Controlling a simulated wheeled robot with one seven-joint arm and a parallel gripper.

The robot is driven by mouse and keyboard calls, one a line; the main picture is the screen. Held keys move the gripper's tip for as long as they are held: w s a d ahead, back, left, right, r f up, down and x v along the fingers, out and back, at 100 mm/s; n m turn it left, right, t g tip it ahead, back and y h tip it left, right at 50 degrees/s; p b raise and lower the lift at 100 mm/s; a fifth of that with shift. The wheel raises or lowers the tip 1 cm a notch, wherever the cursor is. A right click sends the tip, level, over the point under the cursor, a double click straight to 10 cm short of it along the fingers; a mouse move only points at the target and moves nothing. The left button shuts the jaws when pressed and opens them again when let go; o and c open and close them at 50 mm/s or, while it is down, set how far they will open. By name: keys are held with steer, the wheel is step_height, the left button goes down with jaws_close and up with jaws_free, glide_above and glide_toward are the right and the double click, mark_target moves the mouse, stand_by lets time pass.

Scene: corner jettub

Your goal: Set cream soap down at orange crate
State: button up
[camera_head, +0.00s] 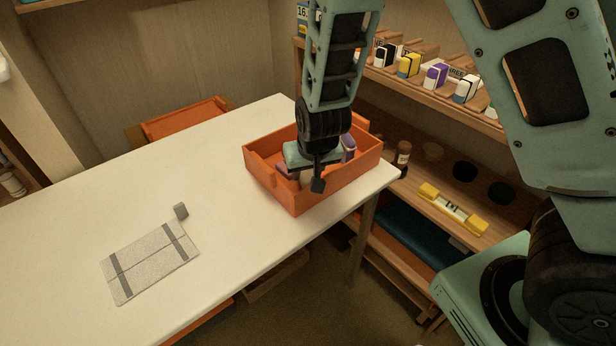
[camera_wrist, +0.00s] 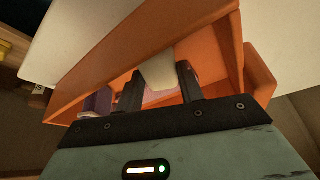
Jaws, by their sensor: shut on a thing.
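The orange crate (camera_head: 297,203) stands on the right end of the white table in the head view. Its wall also fills much of the wrist view (camera_wrist: 130,52). My gripper (camera_head: 305,178) reaches down into the crate from above. In the wrist view my gripper (camera_wrist: 160,90) is shut on the cream soap (camera_wrist: 159,70), a pale block between the two dark fingers. In the head view the soap is mostly hidden by my gripper. I cannot tell whether the soap touches the crate floor.
A purple item (camera_head: 348,147) and a pinkish item (camera_head: 284,168) lie in the crate. A grey folded mat (camera_head: 150,262) lies on the white table (camera_head: 60,225). A wooden shelf with several small boxes (camera_head: 409,66) stands behind at right.

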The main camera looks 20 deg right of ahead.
steer(key=shift+f, duration=0.85)
steer(key=shift+f, duration=0.1)
steer(key=o, duration=1.1)
steer(key=p+v, duration=0.4)
steer(key=v, duration=0.8)
steer(key=s+a+r+n+g, duration=0.1)
steer(key=s+r+n, duration=0.1)
steer(key=s, duration=0.5)
steer(key=s+a+r+n+g, duration=0.2)
steer(key=s+r+n, duration=0.1)
steer(key=s, duration=0.4)
steer(key=s+a+r+n+g+y, duration=0.1)
steer(key=s+a+r+n, duration=0.1)
steer(key=s, duration=0.5)
step_height(320, 180, up, 3)
steer(key=shift+s+a+f+n+g, duration=0.1)
steer(key=shift+s+f+n+g, duration=0.15)
steer(key=shift+n, duration=0.45)
